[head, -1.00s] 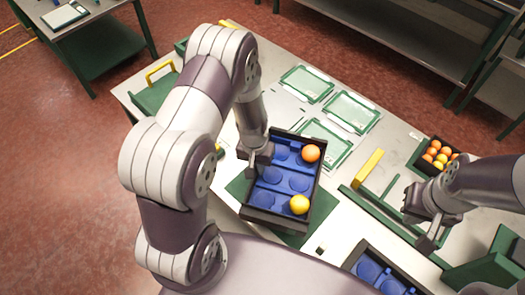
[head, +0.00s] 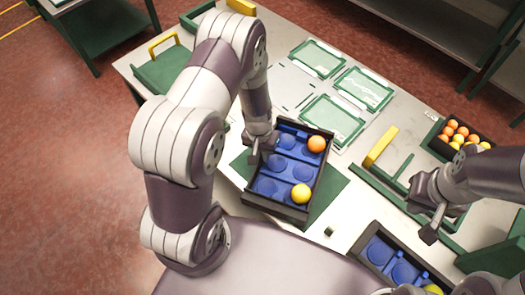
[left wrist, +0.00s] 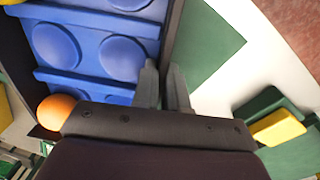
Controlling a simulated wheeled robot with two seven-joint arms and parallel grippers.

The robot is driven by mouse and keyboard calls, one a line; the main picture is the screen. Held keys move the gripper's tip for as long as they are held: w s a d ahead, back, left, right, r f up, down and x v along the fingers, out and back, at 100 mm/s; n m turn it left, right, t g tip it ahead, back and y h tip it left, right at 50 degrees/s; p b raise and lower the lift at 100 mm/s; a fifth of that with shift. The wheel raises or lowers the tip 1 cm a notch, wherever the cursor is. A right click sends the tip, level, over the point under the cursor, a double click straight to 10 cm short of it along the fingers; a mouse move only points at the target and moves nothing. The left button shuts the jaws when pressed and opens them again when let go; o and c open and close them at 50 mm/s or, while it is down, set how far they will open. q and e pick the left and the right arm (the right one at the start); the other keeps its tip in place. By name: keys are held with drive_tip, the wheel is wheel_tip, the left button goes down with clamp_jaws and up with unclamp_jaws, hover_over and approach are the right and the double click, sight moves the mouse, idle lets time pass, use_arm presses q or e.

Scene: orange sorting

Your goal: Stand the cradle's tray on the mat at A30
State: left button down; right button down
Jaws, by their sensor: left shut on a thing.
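The black-walled tray (head: 273,207) has a blue insert with round hollows. An orange fruit (head: 317,144) sits in its far right corner and a yellow one (head: 301,194) near its front right. My left gripper (head: 262,148) is shut on the tray's left wall; in the left wrist view its fingers (left wrist: 163,88) straddle the dark wall (left wrist: 172,40). The tray is over a green mat (head: 334,187) that shows around it; I cannot tell whether it touches the mat. My right gripper (head: 422,216) is open and empty at the right. No A30 label is readable.
Several green-framed panels (head: 364,88) lie behind the tray. A green frame with a yellow bar (head: 381,147) is to the right, before a fruit crate (head: 441,146). Another blue-lined tray (head: 371,254) is at the front right. A green carrier (head: 164,70) stands far left.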

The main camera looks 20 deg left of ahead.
use_arm(q)
drive_tip(key=shift+f+b, duration=0.3)
drive_tip(key=shift+f, duration=0.15)
idle(0.3)
drive_tip(key=c, duration=1.1)
unclamp_jaws()
wheel_tip(320, 180, up, 13)
drive_tip(key=a, duration=0.1)
drive_tip(key=shift+f, duration=0.15)
drive_tip(key=s+d+r, duration=0.1)
drive_tip(key=s+r, duration=0.4)
drive_tip(key=s, duration=0.3)
drive_tip(key=shift+s+d+r+t+y, duration=0.2)
drive_tip(key=shift+d+r+t+y, duration=0.1)
drive_tip(key=shift+t+y, duration=0.1)
